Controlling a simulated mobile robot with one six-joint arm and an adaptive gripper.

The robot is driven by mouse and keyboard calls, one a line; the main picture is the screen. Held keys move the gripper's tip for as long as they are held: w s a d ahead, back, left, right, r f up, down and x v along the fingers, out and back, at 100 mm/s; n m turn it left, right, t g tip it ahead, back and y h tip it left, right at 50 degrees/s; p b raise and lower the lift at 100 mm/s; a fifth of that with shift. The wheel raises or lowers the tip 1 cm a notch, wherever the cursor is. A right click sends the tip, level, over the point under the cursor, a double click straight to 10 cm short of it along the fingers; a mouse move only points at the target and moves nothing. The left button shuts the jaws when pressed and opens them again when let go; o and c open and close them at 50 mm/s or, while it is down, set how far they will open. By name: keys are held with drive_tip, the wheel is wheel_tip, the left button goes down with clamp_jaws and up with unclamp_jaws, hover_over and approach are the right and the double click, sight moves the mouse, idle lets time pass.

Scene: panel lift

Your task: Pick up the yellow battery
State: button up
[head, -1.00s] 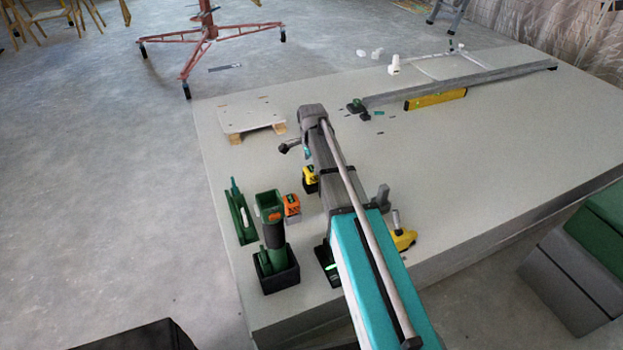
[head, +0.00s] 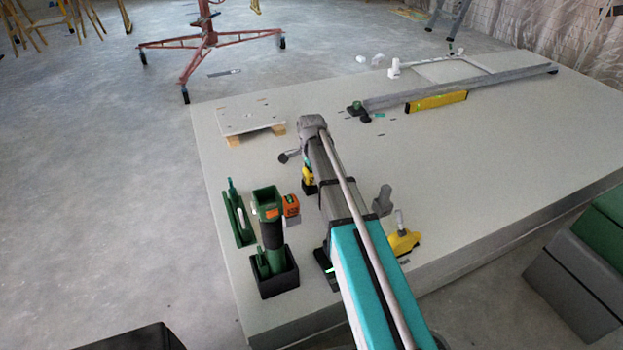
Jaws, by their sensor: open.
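The yellow battery (head: 307,174) stands on the grey table, just left of my forearm, which covers part of it. It has a dark lower part. My gripper (head: 306,160) is small and mostly hidden beside my forearm, close to the battery in the picture. Its jaws are open, but the fingertips do not show clearly. I cannot tell whether it touches the battery.
An orange battery (head: 291,204) stands to the left, by a green tool in a black holder (head: 275,275) and a green tray (head: 240,218). A yellow tool (head: 402,243) lies right of my arm. A white board on wooden blocks (head: 248,117) is behind. The table's right middle is clear.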

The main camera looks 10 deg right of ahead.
drive_tip(key=c, duration=1.2)
drive_tip(key=shift+r, duration=0.2)
wheel_tip(320, 180, up, 3)
drive_tip(key=p, duration=0.3)
drive_tip(key=shift+f, duration=0.1)
drive_tip(key=s+r+p, duration=1)
drive_tip(key=s, duration=0.4)
drive_tip(key=shift+f, duration=0.1)
drive_tip(key=shift+s, duration=0.15)
idle(0.5)
